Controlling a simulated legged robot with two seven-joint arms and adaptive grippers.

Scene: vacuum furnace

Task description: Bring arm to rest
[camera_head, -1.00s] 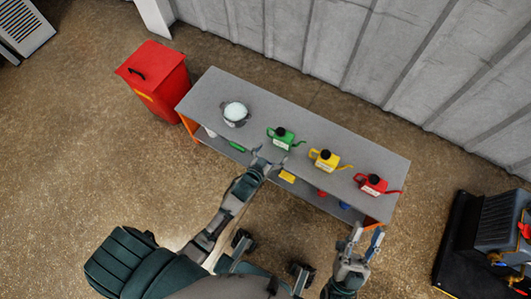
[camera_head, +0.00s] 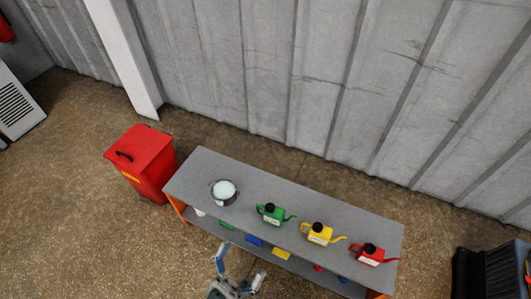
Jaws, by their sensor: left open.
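My left gripper (camera_head: 238,266) is at the bottom edge of the head view, in front of the grey workbench (camera_head: 330,222). Its two fingers are spread apart with nothing between them. Only the gripper end shows; the rest of the left arm is below the picture. My right gripper is not in view.
On the bench stand a pot with white contents (camera_head: 223,192), a green can (camera_head: 271,214), a yellow can (camera_head: 318,233) and a red can (camera_head: 370,254). Small coloured items lie on its lower shelf. A red bin (camera_head: 143,162) stands left. Open floor lies at the lower left.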

